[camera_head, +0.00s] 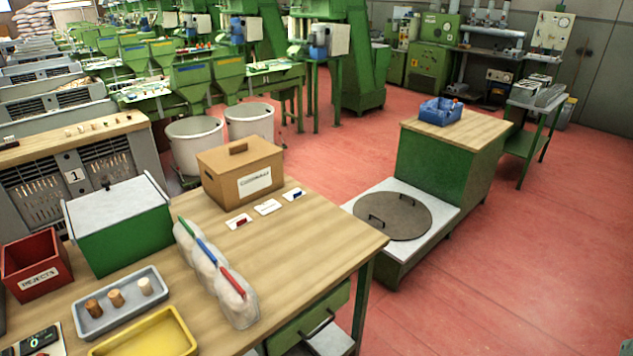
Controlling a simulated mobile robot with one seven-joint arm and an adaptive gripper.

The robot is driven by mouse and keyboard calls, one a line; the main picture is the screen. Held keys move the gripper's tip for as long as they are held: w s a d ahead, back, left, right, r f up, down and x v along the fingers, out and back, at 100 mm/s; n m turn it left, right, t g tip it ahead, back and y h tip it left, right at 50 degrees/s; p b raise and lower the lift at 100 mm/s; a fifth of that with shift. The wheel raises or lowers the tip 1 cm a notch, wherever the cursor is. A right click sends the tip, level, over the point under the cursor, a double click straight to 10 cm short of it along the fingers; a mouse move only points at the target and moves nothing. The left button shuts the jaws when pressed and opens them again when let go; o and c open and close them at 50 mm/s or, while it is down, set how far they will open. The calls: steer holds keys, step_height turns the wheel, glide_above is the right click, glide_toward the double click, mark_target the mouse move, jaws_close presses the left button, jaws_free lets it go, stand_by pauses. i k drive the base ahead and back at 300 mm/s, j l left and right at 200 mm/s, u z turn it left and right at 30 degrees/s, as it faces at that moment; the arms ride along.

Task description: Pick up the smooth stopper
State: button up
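Three cork stoppers stand in a grey tray (97,326) near the front left of the wooden table. The left one is a darker brown stopper (93,307), the middle one is a tan stopper (116,298), and the right one is a pale cream stopper (145,287). The pale one looks the most even in surface, but the stoppers are too small to tell their texture surely. My gripper is not in this view.
Around the tray are a yellow tray (150,335), a red rejects bin (37,265), a green box with a pale lid (120,224) and clear bags (214,272). A cardboard box (240,172) stands further back. The table's right part is clear.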

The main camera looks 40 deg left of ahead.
mark_target(145, 287)
steer(key=u, duration=2.85)
